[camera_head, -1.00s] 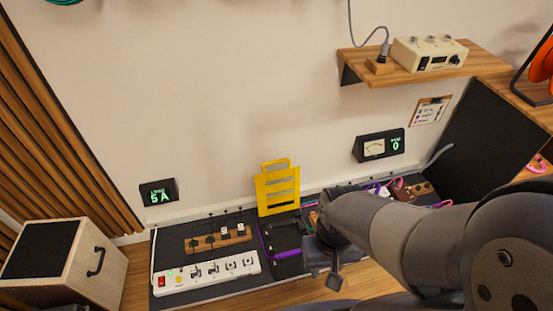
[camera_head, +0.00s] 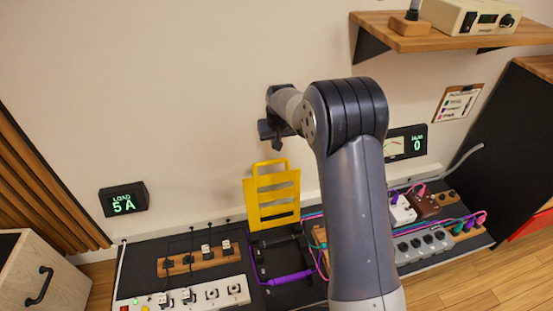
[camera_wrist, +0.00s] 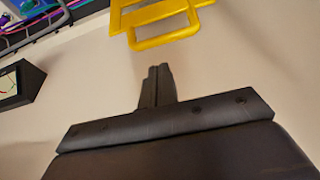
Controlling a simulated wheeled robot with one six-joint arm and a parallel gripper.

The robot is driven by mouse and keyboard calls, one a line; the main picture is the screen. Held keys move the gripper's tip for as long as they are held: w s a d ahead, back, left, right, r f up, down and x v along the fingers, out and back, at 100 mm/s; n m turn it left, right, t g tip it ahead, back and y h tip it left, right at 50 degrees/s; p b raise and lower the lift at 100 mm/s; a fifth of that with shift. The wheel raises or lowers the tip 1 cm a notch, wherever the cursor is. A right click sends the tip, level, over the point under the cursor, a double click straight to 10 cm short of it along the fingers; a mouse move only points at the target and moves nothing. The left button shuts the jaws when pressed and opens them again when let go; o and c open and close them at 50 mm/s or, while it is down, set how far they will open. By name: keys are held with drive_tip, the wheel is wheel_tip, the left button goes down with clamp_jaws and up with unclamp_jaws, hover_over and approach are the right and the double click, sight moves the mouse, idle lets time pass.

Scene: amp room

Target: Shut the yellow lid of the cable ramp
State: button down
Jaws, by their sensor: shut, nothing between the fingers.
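The yellow lid (camera_head: 272,200) of the cable ramp stands upright and open near the wall, with a handle loop at its top. The black ramp base (camera_head: 280,254) lies in front of it, with a purple cable (camera_head: 290,278) along its front part. My gripper (camera_head: 277,146) is above the lid's handle in the head view, apart from it. In the wrist view, the fingers (camera_wrist: 158,72) are shut and empty, pointing toward the wall. The yellow handle (camera_wrist: 165,38) shows at the top there, beyond the fingertips and not touching them.
A white power strip (camera_head: 180,299) and a wooden socket block (camera_head: 198,260) lie left of the ramp. Plugs and a grey strip (camera_head: 422,244) lie to the right. A wooden shelf (camera_head: 440,38) juts out at upper right. My arm hides part of the board.

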drive_tip(key=b+x, duration=0.1)
drive_tip(key=x, duration=0.2)
drive_tip(key=w+b+x, duration=0.1)
drive_tip(key=x, duration=0.3)
drive_tip(key=b+x, duration=0.1)
drive_tip(key=x, duration=0.3)
drive_tip(key=shift+w+a, duration=0.1)
drive_tip(key=shift+w, duration=0.2)
